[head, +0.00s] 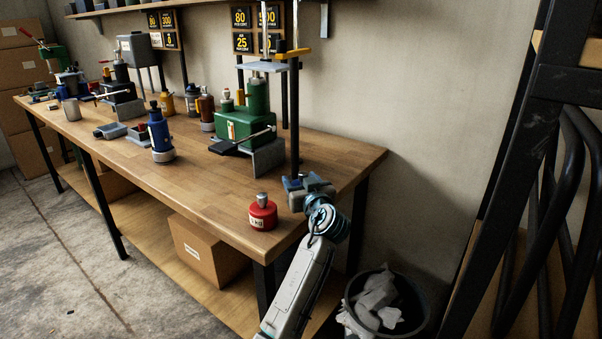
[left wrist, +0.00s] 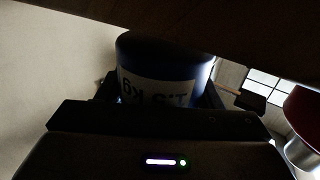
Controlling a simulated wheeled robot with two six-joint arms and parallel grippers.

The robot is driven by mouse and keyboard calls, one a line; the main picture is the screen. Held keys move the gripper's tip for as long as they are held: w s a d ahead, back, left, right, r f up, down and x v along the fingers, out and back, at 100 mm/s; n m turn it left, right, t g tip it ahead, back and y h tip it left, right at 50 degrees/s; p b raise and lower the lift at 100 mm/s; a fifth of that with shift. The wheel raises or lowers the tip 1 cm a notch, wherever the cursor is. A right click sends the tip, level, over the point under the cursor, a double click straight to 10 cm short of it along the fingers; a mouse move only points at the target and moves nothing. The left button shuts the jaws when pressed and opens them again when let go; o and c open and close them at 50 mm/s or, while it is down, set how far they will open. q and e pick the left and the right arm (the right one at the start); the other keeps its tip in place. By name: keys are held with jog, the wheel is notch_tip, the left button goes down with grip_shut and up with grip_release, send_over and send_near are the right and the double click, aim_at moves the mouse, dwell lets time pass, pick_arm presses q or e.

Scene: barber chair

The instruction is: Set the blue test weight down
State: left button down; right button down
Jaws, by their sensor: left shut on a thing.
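The blue test weight (left wrist: 165,60) shows upside down in the left wrist view, with a white label that seems to read 1.5 kg. My left gripper (head: 296,186) is shut on it, with a dark finger on each side. In the head view the gripper is over the right end of the wooden workbench (head: 345,160), and it hides most of the weight. I cannot tell whether the weight touches the bench top. A red weight (head: 263,213) stands upright on the bench, just left of the gripper; it also shows in the left wrist view (left wrist: 304,115). My right gripper is not in view.
A green press (head: 233,125) with a grey plate stands behind the gripper, near a dark upright post (head: 294,120). A blue bottle jack (head: 160,135) stands farther left. A waste bin (head: 385,300) is below the bench end.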

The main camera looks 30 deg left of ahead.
pick_arm(q)
jog(key=shift+f, duration=0.55)
jog(key=c, duration=0.8)
grip_release()
jog(key=shift+f, duration=0.2)
jog(key=shift+c, duration=0.2)
jog(key=o, duration=0.4)
jog(key=shift+r, duration=0.1)
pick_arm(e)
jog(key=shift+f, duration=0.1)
pick_arm(q)
jog(key=shift+o, duration=0.2)
jog(key=shift+s+d, duration=0.1)
jog(key=shift+d, duration=0.05)
jog(key=shift+s+d, duration=0.2)
jog(key=shift+d, duration=0.05)
jog(key=b+v, duration=0.1)
jog(key=v, duration=0.5)
jog(key=shift+s+d, duration=0.25)
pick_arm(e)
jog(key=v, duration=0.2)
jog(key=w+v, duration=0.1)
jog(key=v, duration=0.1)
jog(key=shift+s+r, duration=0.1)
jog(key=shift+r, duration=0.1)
